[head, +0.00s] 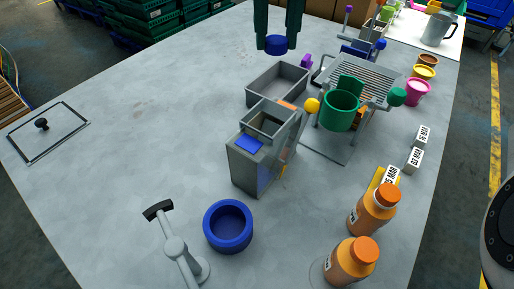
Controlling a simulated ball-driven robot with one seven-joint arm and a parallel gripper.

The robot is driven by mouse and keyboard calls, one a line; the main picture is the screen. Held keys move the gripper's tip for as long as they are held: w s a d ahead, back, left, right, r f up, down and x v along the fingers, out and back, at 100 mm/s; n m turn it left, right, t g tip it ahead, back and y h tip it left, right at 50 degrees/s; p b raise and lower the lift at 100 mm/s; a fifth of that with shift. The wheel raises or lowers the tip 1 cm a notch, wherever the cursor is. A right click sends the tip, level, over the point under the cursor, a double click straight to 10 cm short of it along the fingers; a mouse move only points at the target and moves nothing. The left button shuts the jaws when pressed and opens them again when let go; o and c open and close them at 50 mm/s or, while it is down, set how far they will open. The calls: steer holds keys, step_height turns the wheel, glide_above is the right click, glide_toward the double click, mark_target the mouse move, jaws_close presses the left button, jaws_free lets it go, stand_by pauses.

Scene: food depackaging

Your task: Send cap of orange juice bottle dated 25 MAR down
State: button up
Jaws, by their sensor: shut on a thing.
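My gripper (277,42) is at the top middle, its dark green fingers shut on a small round blue piece (276,45). It looks held above the table, beyond the grey tray. Two orange bottles stand upright at the lower right, both with orange caps: the farther bottle (369,215) and the nearer bottle (345,266). Their side labels are partly turned away and I cannot read the dates. A grey box-shaped device (247,170) with a blue patch on top and an open hopper stands mid-table. A blue round bowl (228,227) sits in front of it.
An open grey tray (263,93) lies behind the device. A slatted rack (366,75) with a green cup (341,112) stands to the right. White labelled blocks (414,160) and a pink cup (417,94) line the right edge. The left tabletop is mostly clear.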

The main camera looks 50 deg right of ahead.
step_height(320, 180, down, 6)
steer(key=b, duration=0.5)
steer(key=shift+r+b, duration=0.15)
steer(key=shift+b, duration=0.25)
steer(key=o, duration=1.1)
steer(key=shift+r, duration=0.1)
step_height(320, 180, up, 11)
steer(key=shift+f+p, duration=0.15)
steer(key=shift+p, duration=1)
